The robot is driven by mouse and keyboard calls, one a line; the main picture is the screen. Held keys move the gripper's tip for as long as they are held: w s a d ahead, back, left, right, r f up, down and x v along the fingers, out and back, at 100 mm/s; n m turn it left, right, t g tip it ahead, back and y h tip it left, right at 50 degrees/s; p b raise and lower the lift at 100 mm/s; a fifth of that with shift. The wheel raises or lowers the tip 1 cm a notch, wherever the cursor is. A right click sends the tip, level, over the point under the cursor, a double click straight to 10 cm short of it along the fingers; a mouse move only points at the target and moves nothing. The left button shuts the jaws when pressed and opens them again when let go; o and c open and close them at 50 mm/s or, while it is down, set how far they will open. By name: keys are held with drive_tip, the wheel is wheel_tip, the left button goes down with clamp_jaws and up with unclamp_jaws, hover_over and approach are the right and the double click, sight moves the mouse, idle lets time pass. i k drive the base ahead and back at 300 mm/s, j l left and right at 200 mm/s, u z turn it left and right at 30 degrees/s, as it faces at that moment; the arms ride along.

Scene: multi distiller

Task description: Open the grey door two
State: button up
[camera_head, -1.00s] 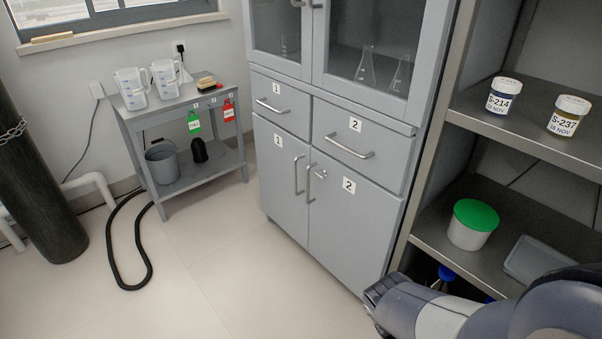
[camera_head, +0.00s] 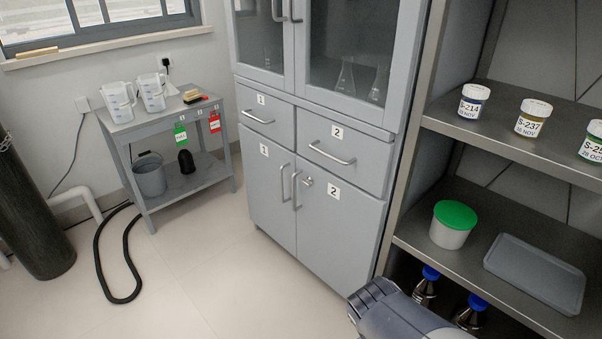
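The grey door two (camera_head: 339,228) is the lower right door of the grey cabinet, marked with a "2" label. It is shut. Its upright metal handle (camera_head: 296,190) is at its left edge, beside the handle of door one (camera_head: 269,196). A small metal lock or knob (camera_head: 308,181) sits just right of the handle. Part of my arm (camera_head: 400,312) shows at the bottom, in front of the lower right of the cabinet and the shelf. My gripper's fingertips cannot be made out, and the arm's end is apart from the handle.
Drawers one (camera_head: 266,122) and two (camera_head: 343,150) are shut above the doors. A metal shelf (camera_head: 420,235) with jars, a green-lidded tub (camera_head: 452,224) and a grey tray (camera_head: 535,272) stands close on the right. A small cart (camera_head: 188,188) and black hose (camera_head: 100,262) are left. The floor before the cabinet is clear.

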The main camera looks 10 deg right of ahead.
sight(340, 223)
drive_tip(key=i+j+u, duration=0.1)
drive_tip(key=i+u, duration=0.25)
drive_tip(key=u, duration=0.15)
drive_tip(key=i+u, duration=0.35)
drive_tip(key=u, duration=0.15)
